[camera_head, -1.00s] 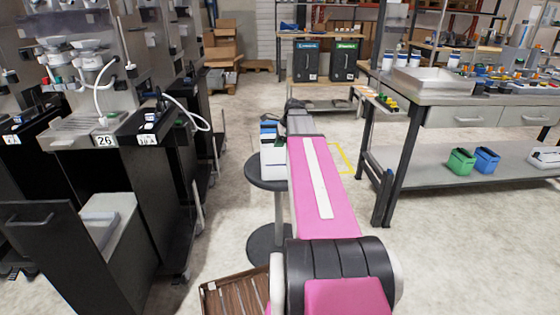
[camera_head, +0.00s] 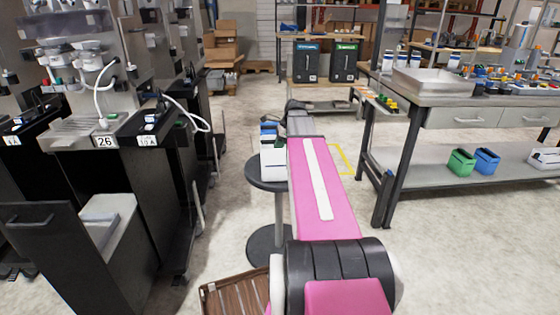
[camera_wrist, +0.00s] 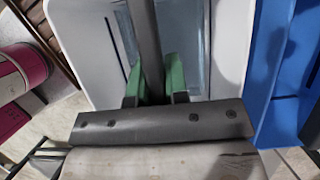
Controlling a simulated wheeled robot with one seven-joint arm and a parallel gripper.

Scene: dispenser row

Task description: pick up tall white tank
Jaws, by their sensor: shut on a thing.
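The tall white tank (camera_head: 273,164) stands at the small dark round table, partly hidden by my arm in the head view. In the wrist view the white tank (camera_wrist: 228,50) fills the middle, with a grey-blue inner area. My gripper (camera_wrist: 155,82) has green fingertips, one on each side of a dark grey bar that runs across the tank. It is shut on this bar, which appears to be part of the tank. I cannot tell whether the tank's base touches the table.
A blue container (camera_wrist: 282,75) is close beside the tank, at right in the wrist view. The round table (camera_head: 256,184) is under them. Black dispenser cabinets (camera_head: 150,190) stand at left; a workbench (camera_head: 455,100) stands at right. Floor between is mostly clear.

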